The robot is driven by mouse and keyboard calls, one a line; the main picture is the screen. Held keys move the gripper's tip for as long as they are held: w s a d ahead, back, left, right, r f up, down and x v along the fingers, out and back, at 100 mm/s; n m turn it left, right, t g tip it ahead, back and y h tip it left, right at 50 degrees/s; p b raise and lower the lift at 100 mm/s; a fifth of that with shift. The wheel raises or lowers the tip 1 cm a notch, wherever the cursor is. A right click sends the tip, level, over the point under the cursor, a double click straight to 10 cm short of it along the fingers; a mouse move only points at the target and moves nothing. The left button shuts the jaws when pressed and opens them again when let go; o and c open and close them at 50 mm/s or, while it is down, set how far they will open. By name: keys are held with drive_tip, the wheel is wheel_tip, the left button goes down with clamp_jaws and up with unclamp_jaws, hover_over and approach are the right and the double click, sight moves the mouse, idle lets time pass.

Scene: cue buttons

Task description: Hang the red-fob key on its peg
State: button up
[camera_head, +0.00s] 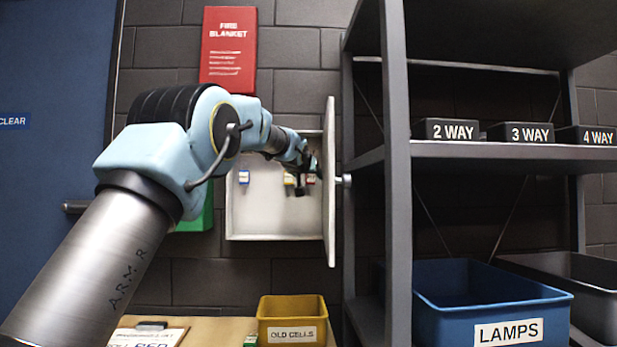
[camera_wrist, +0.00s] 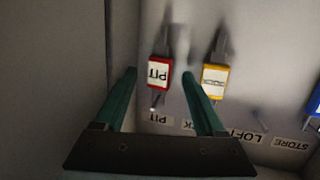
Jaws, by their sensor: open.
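The red-fob key (camera_wrist: 158,76), marked PIT, is in the key cabinet (camera_head: 262,215). In the wrist view, which is upside down, it appears to hang from a small peg (camera_wrist: 154,100) at the PIT label (camera_wrist: 159,119). My gripper (camera_wrist: 158,73) is open, one finger on each side of the red fob, with visible gaps to it in the picture. In the head view my gripper (camera_head: 301,172) is inside the cabinet at its right side, partly hiding the red fob (camera_head: 311,178). Whether the fingers touch the key cannot be told.
A yellow-fob key (camera_wrist: 214,82) hangs close beside the right finger. A blue-fob key (camera_head: 243,177) hangs farther off. LOFT (camera_wrist: 240,133) and STORE (camera_wrist: 291,144) labels show. The open cabinet door (camera_head: 330,210) stands close to my gripper, and the shelf post (camera_head: 397,200) is beyond it.

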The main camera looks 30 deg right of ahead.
drive_tip(key=shift+s, duration=0.1)
drive_tip(key=b+v, duration=0.4)
drive_tip(key=v, duration=0.6)
drive_tip(key=shift+s+a+b, duration=0.25)
drive_tip(key=shift+b, duration=0.15)
drive_tip(key=w+a+f+n+g+y+p, duration=0.15)
drive_tip(key=w+a+f+y, duration=0.25)
drive_tip(key=a+f, duration=1.15)
drive_tip(key=s+a+f+n+g+y, duration=0.1)
drive_tip(key=s+a+f+g, duration=0.1)
drive_tip(key=s+a+f, duration=0.2)
drive_tip(key=s+a+f+n+g+y+p, duration=0.1)
drive_tip(key=s+a+f, duration=0.3)
drive_tip(key=a+f, duration=0.7)
drive_tip(key=s+a+f+n+g+y, duration=0.2)
drive_tip(key=s+a+f, duration=0.3)
drive_tip(key=a+f, duration=0.3)
drive_tip(key=shift+s+a+g+y, duration=0.1)
drive_tip(key=shift+a+g+y, duration=0.1)
drive_tip(key=shift+g+y, duration=0.35)
drive_tip(key=s+a+f+g, duration=0.1)
drive_tip(key=s+a+f, duration=0.2)
drive_tip(key=s, duration=0.3)
drive_tip(key=s+a+f+n+g+p, duration=0.1)
drive_tip(key=s+a+f, duration=0.2)
drive_tip(key=s, duration=0.3)
drive_tip(key=shift+s+a+f+g+y, duration=0.2)
drive_tip(key=shift+a+g+y, duration=0.15)
drive_tip(key=shift+a+g, duration=0.05)
drive_tip(key=shift+o, duration=0.3)
